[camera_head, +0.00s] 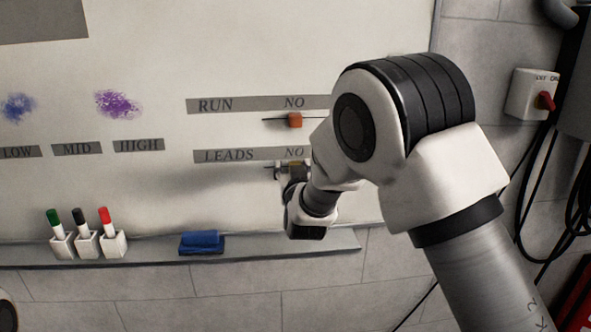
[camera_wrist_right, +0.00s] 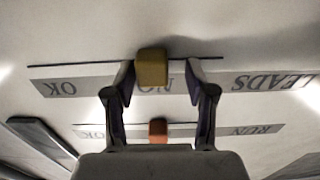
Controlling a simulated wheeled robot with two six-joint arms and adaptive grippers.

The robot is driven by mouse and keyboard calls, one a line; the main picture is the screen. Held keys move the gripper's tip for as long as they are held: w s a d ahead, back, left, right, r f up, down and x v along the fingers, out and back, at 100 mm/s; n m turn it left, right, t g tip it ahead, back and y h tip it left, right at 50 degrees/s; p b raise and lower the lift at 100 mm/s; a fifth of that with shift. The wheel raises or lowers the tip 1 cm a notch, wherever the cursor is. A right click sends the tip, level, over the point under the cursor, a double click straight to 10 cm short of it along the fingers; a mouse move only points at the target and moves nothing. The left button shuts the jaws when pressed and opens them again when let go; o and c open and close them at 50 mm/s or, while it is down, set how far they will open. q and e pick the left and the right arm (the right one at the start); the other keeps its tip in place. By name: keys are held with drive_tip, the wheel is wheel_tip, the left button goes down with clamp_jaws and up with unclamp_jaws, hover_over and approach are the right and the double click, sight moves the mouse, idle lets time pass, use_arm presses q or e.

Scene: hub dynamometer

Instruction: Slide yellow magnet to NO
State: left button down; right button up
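The yellow magnet (camera_wrist_right: 152,67) sits on the whiteboard's LEADS row, over the rail line and in front of the word NO in the right wrist view, which is upside down. In the head view the yellow magnet (camera_head: 298,171) is partly covered by my right gripper (camera_head: 288,172). My right gripper (camera_wrist_right: 160,77) is open, with one finger on each side of the magnet. The finger on the picture's left is close to it; whether it touches I cannot tell. The other finger stands clear. The LEADS label (camera_head: 230,155) shows NO; my arm hides its OK end. My left gripper is not in view.
An orange magnet (camera_head: 295,120) sits under NO on the RUN row (camera_head: 215,105), just above. A marker tray (camera_head: 150,252) runs below, with several pen holders and a blue eraser (camera_head: 201,242). A red switch (camera_head: 545,101) is on the wall at right.

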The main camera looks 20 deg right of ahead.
drive_tip(key=shift+s, duration=0.15)
drive_tip(key=v, duration=0.7)
drive_tip(key=shift+s+a+f, duration=0.1)
drive_tip(key=shift+f, duration=0.05)
drive_tip(key=s+d+f+n+g+y, duration=0.1)
drive_tip(key=s+f+g, duration=0.3)
drive_tip(key=f, duration=0.7)
drive_tip(key=s+f+g+y, duration=0.15)
drive_tip(key=s+f, duration=0.35)
drive_tip(key=f, duration=0.6)
drive_tip(key=s+d+f+n+g, duration=0.1)
drive_tip(key=s+f+g, duration=0.35)
drive_tip(key=f, duration=0.65)
drive_tip(key=s+f+g+y, duration=0.1)
drive_tip(key=s+f+g, duration=0.2)
drive_tip(key=s, duration=1)
drive_tip(key=s+f+g+y, duration=0.1)
drive_tip(key=s+f+g, duration=0.3)
drive_tip(key=s+f, duration=0.6)
drive_tip(key=s, duration=0.3)
drive_tip(key=shift+a+f+b, duration=0.15)
drive_tip(key=shift+a+b, duration=0.2)
drive_tip(key=shift+b, duration=0.05)
